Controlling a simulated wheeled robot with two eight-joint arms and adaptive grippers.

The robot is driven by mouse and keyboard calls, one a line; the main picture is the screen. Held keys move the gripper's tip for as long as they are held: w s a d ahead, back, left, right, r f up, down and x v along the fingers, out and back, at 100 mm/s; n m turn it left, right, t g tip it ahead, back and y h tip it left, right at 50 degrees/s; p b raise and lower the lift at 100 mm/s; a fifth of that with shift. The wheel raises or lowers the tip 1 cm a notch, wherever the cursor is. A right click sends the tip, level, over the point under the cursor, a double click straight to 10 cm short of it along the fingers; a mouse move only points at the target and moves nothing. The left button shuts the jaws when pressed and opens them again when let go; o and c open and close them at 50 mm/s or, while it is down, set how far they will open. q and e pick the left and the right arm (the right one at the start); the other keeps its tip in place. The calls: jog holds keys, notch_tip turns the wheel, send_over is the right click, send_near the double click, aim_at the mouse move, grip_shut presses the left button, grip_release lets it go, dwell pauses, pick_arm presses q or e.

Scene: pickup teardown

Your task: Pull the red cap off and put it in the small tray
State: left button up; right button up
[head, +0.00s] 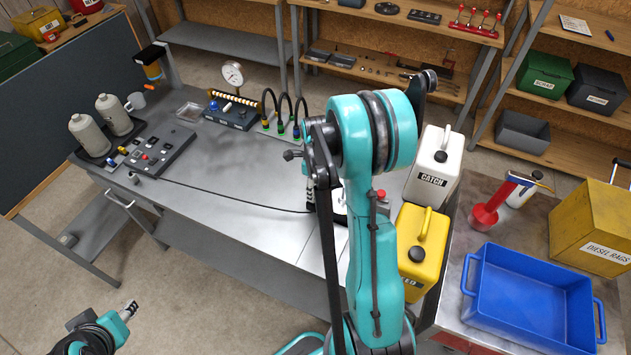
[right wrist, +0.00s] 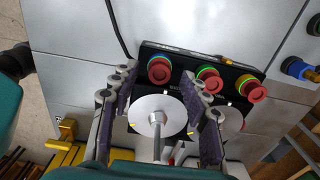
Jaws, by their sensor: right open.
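In the right wrist view, several red caps sit in a row on a black panel (right wrist: 185,68). The left red cap (right wrist: 159,71) has a blue-green ring, the middle red cap (right wrist: 209,80) a green ring, and the right red cap (right wrist: 256,93) a yellow one. My right gripper (right wrist: 161,76) is open and empty, its fingertips on either side of the left red cap; contact cannot be told. In the head view my arm mostly hides this spot. A small clear tray (head: 189,111) lies on the bench. My left gripper (head: 129,309) is low at left, its jaws unclear.
A white disc (right wrist: 157,117) with a metal shaft lies below the caps, between my fingers. A white can (head: 433,165) and a yellow can (head: 420,250) stand right of my arm. A control box (head: 150,155) and a gauge block (head: 235,110) stand near the small tray.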

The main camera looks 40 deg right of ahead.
jog(key=shift+a+f, duration=0.1)
jog(key=shift+f, duration=0.2)
grip_shut()
jog(key=c, duration=1)
grip_release()
grip_shut()
jog(key=shift+r, duration=0.25)
jog(key=shift+r+p, duration=0.6)
jog(key=shift+r, duration=0.15)
jog(key=shift+r, duration=0.15)
